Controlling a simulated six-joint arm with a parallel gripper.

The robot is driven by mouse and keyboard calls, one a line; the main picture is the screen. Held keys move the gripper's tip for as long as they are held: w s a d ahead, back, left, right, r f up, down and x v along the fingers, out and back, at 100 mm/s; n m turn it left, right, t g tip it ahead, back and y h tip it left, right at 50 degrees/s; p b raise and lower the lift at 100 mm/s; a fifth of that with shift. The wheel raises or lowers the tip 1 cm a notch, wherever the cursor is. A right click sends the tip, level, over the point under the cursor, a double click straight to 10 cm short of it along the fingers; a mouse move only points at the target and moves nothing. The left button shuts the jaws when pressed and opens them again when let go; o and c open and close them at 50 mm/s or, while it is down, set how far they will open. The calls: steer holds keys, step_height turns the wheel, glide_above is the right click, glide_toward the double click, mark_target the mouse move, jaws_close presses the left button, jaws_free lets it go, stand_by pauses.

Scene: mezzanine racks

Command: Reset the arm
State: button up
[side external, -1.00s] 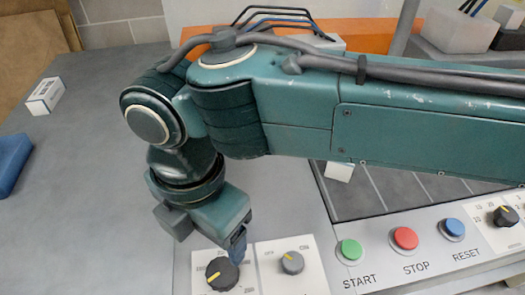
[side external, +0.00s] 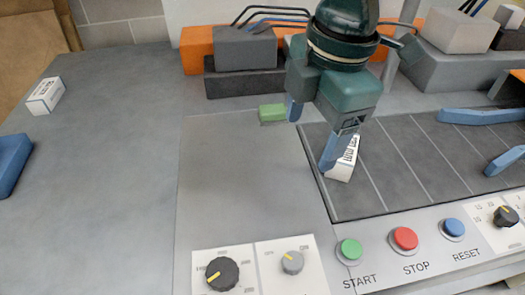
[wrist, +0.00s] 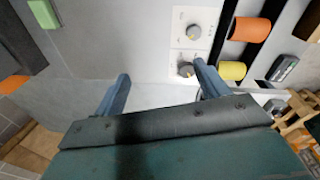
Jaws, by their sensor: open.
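The blue RESET button (side external: 453,228) is on the front control panel, right of the red STOP button (side external: 404,238) and the green START button (side external: 349,250). My gripper (side external: 312,138) points down over the back left of the dark belt area, well away from the buttons. Its two blue fingers are apart with nothing between them, and they also show spread in the wrist view (wrist: 160,72). One finger overlaps the left side of a white labelled box (side external: 342,162); I cannot tell whether they touch. The other finger is beside a green block (side external: 272,114).
A large black dial (side external: 222,273) and a smaller grey dial (side external: 292,262) sit at the front. Grey boxes (side external: 245,48) stand at the back. Blue guide bars (side external: 482,117) lie over the belt. The left grey surface is mostly clear, with another white box (side external: 45,96).

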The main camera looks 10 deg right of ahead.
steer(key=s+d+r+m+t, duration=0.1)
steer(key=d+r+m, duration=0.15)
steer(key=d, duration=0.55)
steer(key=s+d+r+m, duration=0.15)
steer(key=d+m, duration=0.25)
steer(key=d, duration=0.4)
steer(key=s+d+r+m+t, duration=0.15)
steer(key=d+m, duration=0.25)
steer(key=d, duration=0.5)
steer(key=s+d+f+m+t+h, duration=0.1)
steer(key=s+d+f+m, duration=0.4)
steer(key=s+d+m, duration=0.5)
steer(key=s+d+t, duration=0.1)
steer(key=s+d, duration=0.1)
steer(key=d, duration=0.1)
steer(key=shift+s+d+f, duration=0.15)
steer(key=shift+s+f, duration=0.05)
steer(key=shift+s, duration=0.05)
